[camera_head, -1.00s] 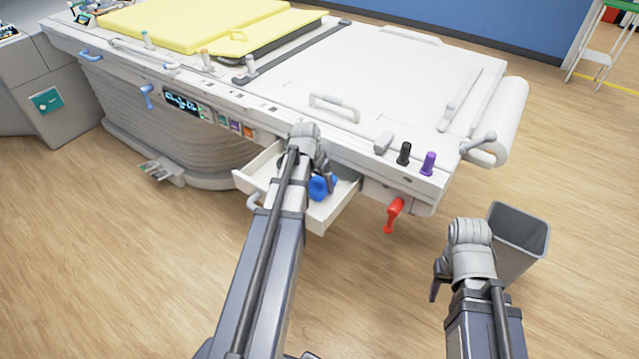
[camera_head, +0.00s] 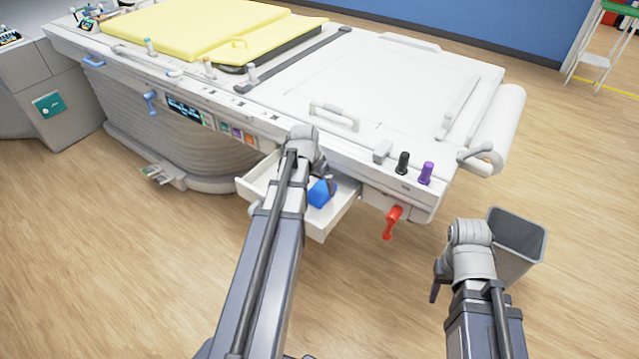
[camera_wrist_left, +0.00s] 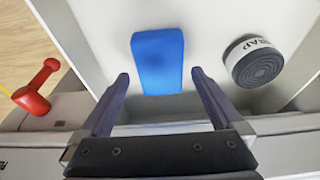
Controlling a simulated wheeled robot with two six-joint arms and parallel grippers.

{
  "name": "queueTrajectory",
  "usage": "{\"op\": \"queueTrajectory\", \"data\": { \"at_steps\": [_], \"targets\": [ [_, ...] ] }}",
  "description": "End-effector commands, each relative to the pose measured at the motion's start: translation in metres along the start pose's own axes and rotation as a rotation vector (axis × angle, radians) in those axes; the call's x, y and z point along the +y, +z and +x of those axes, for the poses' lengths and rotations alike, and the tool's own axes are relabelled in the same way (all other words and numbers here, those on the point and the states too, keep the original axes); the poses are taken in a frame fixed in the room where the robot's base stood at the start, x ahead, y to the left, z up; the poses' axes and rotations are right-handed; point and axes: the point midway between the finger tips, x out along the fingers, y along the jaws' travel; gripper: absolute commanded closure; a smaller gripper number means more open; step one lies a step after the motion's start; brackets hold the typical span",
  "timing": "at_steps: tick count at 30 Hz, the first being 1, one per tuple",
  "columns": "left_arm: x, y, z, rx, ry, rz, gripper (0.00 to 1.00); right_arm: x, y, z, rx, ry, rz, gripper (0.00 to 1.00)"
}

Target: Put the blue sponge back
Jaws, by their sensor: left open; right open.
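The blue sponge (camera_head: 321,193) lies in the open white drawer (camera_head: 335,219) under the table's front edge. In the left wrist view the sponge (camera_wrist_left: 158,62) rests flat on the drawer floor, just beyond and between my fingertips. My left gripper (camera_wrist_left: 158,80) is open and empty above the drawer; in the head view it is partly hidden behind my own wrist (camera_head: 328,186). My right gripper (camera_head: 436,285) is open and empty, low at the right, beside the bin and away from the drawer.
A roll of wrap (camera_wrist_left: 254,62) lies in the drawer to the right of the sponge. A red handle (camera_head: 392,222) hangs right of the drawer. A grey bin (camera_head: 519,240) stands on the floor by my right arm. The white tabletop (camera_head: 340,80) is mostly clear.

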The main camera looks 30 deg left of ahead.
Motion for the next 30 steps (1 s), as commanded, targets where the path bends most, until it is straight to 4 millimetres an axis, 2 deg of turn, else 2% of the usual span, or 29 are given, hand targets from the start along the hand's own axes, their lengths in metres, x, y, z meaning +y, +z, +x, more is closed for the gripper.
{"op": "queueTrajectory", "data": {
  "at_steps": [1,3,15,20,28,30],
  "targets": [
    [0.000,-0.001,-0.016,0.000,0.000,0.000,0.00,0.002,0.001,-0.015,0.000,0.000,0.000,0.50],
    [0.000,-0.001,-0.027,0.000,0.000,0.000,0.00,0.003,0.002,-0.026,0.000,0.000,0.000,0.50],
    [0.000,-0.001,-0.085,0.000,0.000,0.000,0.00,0.008,0.005,-0.081,0.000,0.000,0.001,0.50],
    [0.000,0.000,-0.092,0.000,0.000,0.000,0.00,0.008,0.005,-0.088,0.000,0.000,0.001,0.50],
    [0.000,0.000,-0.090,0.000,0.000,0.000,0.00,0.008,0.005,-0.086,0.000,0.000,0.001,0.50],
    [0.005,0.000,-0.090,-0.004,0.002,0.005,0.00,0.008,0.005,-0.086,0.000,0.000,0.001,0.50]
  ]
}}
